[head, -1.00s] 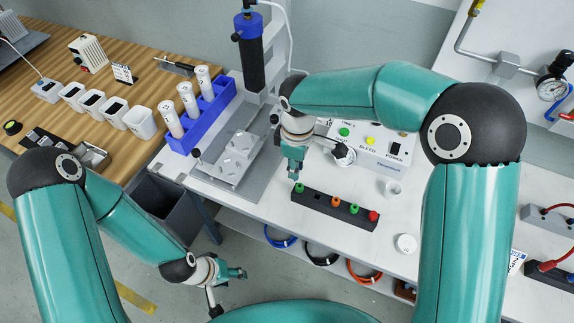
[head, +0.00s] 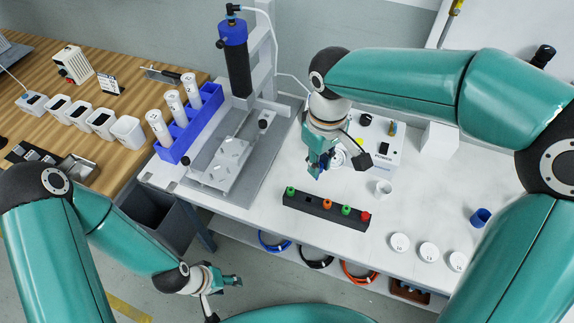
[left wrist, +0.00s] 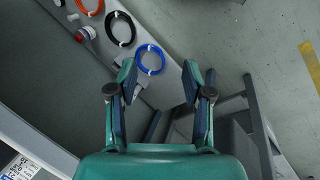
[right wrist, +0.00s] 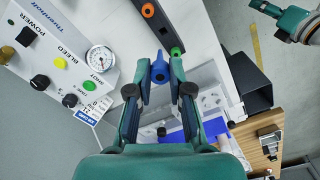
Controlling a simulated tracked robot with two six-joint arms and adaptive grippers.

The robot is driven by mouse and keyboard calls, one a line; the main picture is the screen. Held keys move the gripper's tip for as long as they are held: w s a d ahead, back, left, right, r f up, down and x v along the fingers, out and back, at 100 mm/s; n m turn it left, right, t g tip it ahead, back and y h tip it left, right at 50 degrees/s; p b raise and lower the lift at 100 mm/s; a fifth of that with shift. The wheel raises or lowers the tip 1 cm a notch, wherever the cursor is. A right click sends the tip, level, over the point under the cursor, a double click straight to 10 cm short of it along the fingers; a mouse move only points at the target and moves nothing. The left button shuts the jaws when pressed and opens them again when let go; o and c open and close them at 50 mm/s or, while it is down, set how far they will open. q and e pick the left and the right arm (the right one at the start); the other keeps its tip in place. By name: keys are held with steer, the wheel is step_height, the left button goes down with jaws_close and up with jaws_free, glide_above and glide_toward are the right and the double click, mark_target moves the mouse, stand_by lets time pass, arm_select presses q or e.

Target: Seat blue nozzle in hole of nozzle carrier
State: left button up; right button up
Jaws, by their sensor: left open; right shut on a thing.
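The nozzle carrier (head: 337,220) is a long black block on the white bench in the head view. It holds a green, an orange, another green and a red nozzle, with a gap between the left green one (head: 290,190) and the orange one (head: 327,203). My right gripper (head: 319,172) is shut on the blue nozzle (right wrist: 160,72), above and behind the carrier and apart from it. In the right wrist view the carrier (right wrist: 163,30) lies just beyond the blue nozzle. My left gripper (head: 236,281) is open and empty, low in front of the bench; its fingers (left wrist: 160,75) show apart.
A control box (head: 388,155) stands behind my right gripper. A small white cup (head: 383,188) is right of it, with round white lids (head: 399,242) nearer the front. The gantry fixture plate (head: 222,160) is at the left. Coloured hose coils (head: 317,255) lie below the bench edge.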

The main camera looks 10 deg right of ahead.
arm_select(q)
steer(key=shift+c, duration=1.2)
steer(key=w+d+r+m+t, duration=0.1)
steer(key=w+r+t, duration=0.1)
steer(key=w+r, duration=0.2)
steer(key=w+d+r+m+t+h, duration=0.1)
steer(key=w+d+r, duration=0.1)
steer(key=w+r, duration=0.2)
steer(key=w+d+r+m+t+h, duration=0.1)
steer(key=w+r+m+t, duration=0.1)
steer(key=w+r, duration=0.3)
steer(key=shift+d+r+t, duration=0.1)
steer(key=shift+d+t, duration=0.2)
steer(key=shift+d, duration=0.05)
step_height(320, 180, up, 18)
steer(key=w+d+m+t+h, duration=0.1)
steer(key=d+m+t+h, duration=0.15)
steer(key=m+h, duration=0.4)
steer(key=w+d+f+m+y, duration=0.1)
steer(key=w+d+f, duration=0.3)
steer(key=d, duration=0.5)
steer(key=shift+w+g, duration=0.45)
steer(key=shift+w, duration=0.8)
arm_select(e)
steer(key=w+a+m, duration=0.4)
steer(key=w+a, duration=0.3)
steer(key=a, duration=0.1)
steer(key=shift+w+a+m, duration=0.25)
steer(key=shift+w+m, duration=0.05)
steer(key=shift+m, duration=0.1)
